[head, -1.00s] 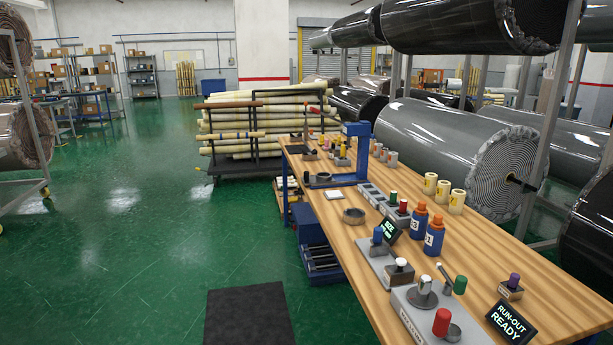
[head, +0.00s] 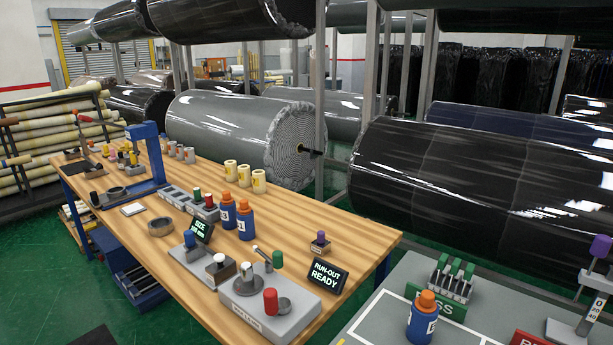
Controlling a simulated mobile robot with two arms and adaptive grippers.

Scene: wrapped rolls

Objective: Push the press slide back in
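A blue C-shaped press frame (head: 148,160) stands at the far left end of the wooden bench (head: 190,285). A dark round part (head: 108,195) sits at its lower front. I cannot tell a separate slide on it or how far out one stands. Neither of my grippers is in view.
Blue bottles (head: 246,222), yellow rolls (head: 259,181) and a grey ring (head: 160,227) stand on the bench. Large wrapped rolls (head: 440,190) fill the racks behind. Green floor lies at left.

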